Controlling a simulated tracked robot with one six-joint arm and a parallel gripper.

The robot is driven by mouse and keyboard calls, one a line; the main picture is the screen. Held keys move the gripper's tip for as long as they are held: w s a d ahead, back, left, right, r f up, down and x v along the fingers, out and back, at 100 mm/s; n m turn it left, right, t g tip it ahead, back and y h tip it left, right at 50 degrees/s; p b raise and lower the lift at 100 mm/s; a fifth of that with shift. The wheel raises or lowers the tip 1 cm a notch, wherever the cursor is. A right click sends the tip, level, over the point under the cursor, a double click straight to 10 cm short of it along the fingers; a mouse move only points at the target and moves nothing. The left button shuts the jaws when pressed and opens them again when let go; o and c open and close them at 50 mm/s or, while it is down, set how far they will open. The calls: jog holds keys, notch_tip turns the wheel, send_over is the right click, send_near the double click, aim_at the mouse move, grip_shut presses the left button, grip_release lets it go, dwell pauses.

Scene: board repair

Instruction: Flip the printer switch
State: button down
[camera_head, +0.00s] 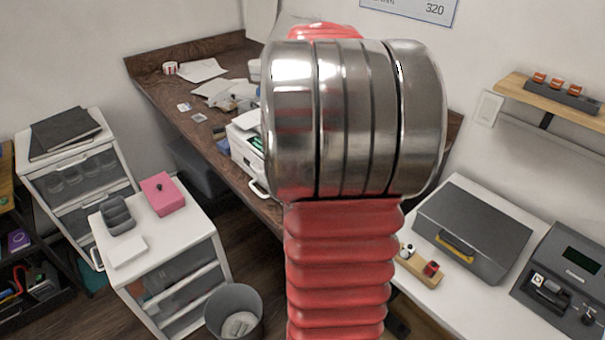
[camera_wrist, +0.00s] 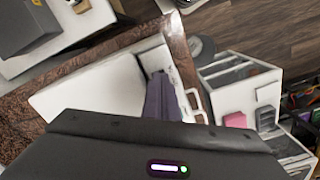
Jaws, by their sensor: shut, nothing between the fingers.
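The white printer (camera_head: 243,146) stands on the brown desk in the head view, partly hidden behind my arm. In the wrist view a large white boxy body, apparently the printer (camera_wrist: 85,90), lies to the left of and behind my gripper (camera_wrist: 158,74). My gripper's dark fingers are together and empty, with their tips over a dark strip near the printer's right end. I cannot tell whether they touch it. I cannot make out the switch in either view. In the head view my gripper is hidden behind my arm.
The brown desk (camera_head: 150,82) holds papers and small items. A grey bin (camera_head: 234,312) and a white drawer unit (camera_head: 185,250) with a pink box (camera_head: 162,194) stand at lower left. At right, a white table (camera_head: 455,188) holds a grey case (camera_head: 474,230).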

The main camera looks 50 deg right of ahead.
notch_tip(320, 180, up, 7)
dwell(1.0)
jog(key=shift+d, duration=0.1)
dwell(0.5)
jog(key=f, duration=0.1)
jog(key=a+f, duration=0.1)
jog(key=f, duration=0.1)
jog(key=shift+a+f, duration=0.15)
jog(key=s+a+n+t, duration=0.2)
jog(key=a+n+t, duration=0.3)
jog(key=a, duration=3)
jog(key=n, duration=0.3)
jog(key=shift+s+a+f+n+t, duration=0.15)
jog(key=shift+a+f+n+t, duration=0.15)
jog(key=shift+a, duration=0.05)
